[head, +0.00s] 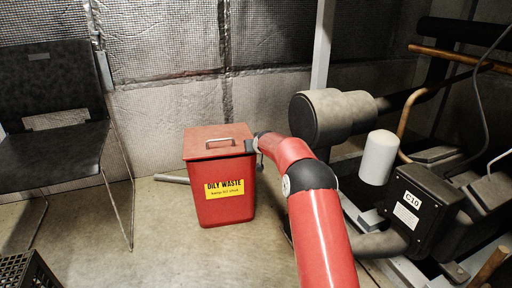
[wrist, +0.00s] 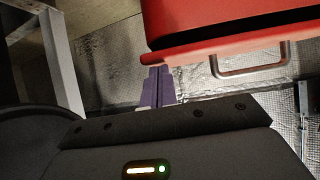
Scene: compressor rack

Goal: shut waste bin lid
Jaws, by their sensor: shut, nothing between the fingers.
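The red waste bin (head: 228,206) with an "OILY WASTE" label stands on the floor against the wall. Its red lid (head: 200,136), with a metal loop handle (head: 220,143), lies over the top, nearly level. In the wrist view, the picture is turned over: the lid edge (wrist: 225,47) and handle (wrist: 250,73) show, with a dark band between lid and bin body (wrist: 220,15). I cannot tell whether that band is a gap or shadow. My gripper (wrist: 158,70) is shut and empty, its tips at the lid's edge. In the head view my arm mostly hides it.
A black chair (head: 55,85) stands on the left, with a black crate (head: 28,272) in front. Compressor pipes and a dark box marked C10 (head: 412,205) crowd the right. A grey tube (head: 172,179) lies beside the bin. The floor in front of the bin is clear.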

